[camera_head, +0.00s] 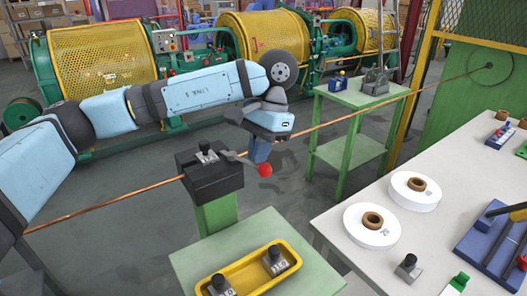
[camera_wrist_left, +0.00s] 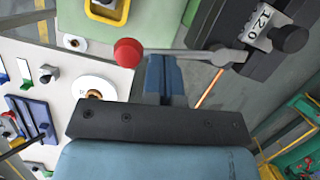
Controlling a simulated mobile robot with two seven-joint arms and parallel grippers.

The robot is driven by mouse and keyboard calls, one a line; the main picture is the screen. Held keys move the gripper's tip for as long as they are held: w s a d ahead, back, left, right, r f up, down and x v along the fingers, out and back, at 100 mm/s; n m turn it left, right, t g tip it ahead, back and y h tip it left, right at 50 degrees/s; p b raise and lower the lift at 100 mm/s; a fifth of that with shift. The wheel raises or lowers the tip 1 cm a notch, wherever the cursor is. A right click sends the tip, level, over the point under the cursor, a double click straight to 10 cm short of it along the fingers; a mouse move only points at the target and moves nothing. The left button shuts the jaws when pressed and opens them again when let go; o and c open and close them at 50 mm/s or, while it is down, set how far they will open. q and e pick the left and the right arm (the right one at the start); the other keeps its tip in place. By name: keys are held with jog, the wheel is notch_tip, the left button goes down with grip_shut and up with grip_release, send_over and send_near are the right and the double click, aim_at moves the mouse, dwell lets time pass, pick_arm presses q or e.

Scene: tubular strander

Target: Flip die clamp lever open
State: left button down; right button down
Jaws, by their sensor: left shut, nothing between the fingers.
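The die clamp is a black block (camera_head: 208,178) on a green post. Its grey lever (camera_head: 240,159) sticks out to the right and ends in a red ball knob (camera_head: 264,170). My left gripper (camera_head: 260,155) is shut and empty, pointing down just behind the lever near the knob. In the left wrist view the lever (camera_wrist_left: 190,53) runs across the tips of my shut blue fingers (camera_wrist_left: 164,60), with the red knob (camera_wrist_left: 128,52) to their left and the clamp block (camera_wrist_left: 262,55) to their right. I cannot tell whether they touch. My right gripper is not in view.
Copper wire (camera_head: 110,201) runs through the clamp block. A yellow tray (camera_head: 248,275) with die pieces lies on a green stand in front. A white table (camera_head: 335,222) with white discs stands at right. A green side table (camera_head: 345,152) stands behind.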

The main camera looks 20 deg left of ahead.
pick_arm(q)
jog(key=shift+s+a, duration=0.1)
jog(key=shift+s, duration=0.2)
jog(key=shift+s+a+f+b, duration=0.1)
jog(key=shift+s+a+b, duration=0.2)
jog(key=shift+s, duration=0.3)
jog(key=shift+s+a+b, duration=0.2)
jog(key=shift+s+b, duration=0.1)
jog(key=shift+s, duration=0.25)
jog(key=shift+s+a, duration=0.1)
jog(key=shift+s, duration=0.05)
jog(key=shift+s+f, duration=0.15)
jog(key=shift+s, duration=0.05)
dwell(1.9)
